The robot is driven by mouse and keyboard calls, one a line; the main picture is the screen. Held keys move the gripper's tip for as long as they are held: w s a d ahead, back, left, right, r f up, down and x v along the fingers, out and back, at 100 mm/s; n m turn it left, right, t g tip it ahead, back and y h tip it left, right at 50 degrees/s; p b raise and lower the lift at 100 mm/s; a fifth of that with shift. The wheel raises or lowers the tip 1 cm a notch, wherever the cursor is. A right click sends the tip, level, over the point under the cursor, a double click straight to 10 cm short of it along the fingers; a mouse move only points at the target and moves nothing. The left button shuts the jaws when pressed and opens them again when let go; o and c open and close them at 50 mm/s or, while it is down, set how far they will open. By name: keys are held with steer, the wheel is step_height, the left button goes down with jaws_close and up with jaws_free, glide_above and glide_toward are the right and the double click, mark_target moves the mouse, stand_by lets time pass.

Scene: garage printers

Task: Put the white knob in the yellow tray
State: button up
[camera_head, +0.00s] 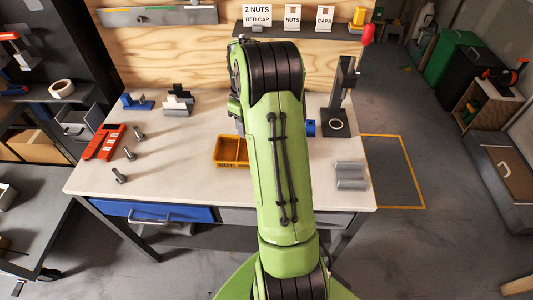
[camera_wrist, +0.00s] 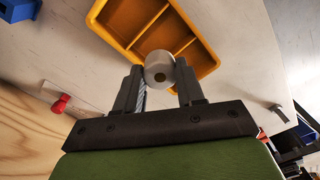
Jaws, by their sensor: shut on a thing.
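I cannot tell the height of the knob above the tray. In the head view the yellow tray (camera_head: 218,163) shows on the bench, partly hidden by my green arm. The knob and my gripper are hidden there.
The pale bench (camera_head: 180,180) carries an orange-red rack (camera_head: 104,142) and several bolts at left. Grey cylinders (camera_head: 349,174) lie at right, before a dark press (camera_head: 340,95) with a red-tipped lever. A blue part (camera_head: 310,128) shows beside my arm.

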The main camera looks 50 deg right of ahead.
steer(key=shift+s+f, duration=0.1)
steer(key=shift+f, duration=0.1)
steer(key=f+b, duration=0.1)
steer(key=f, duration=0.8)
steer(key=shift+w+a+f+b, duration=0.1)
steer(key=shift+w+f+b, duration=0.1)
steer(key=shift+f+b, duration=0.2)
steer(key=shift+f, duration=0.1)
steer(key=o, duration=0.8)
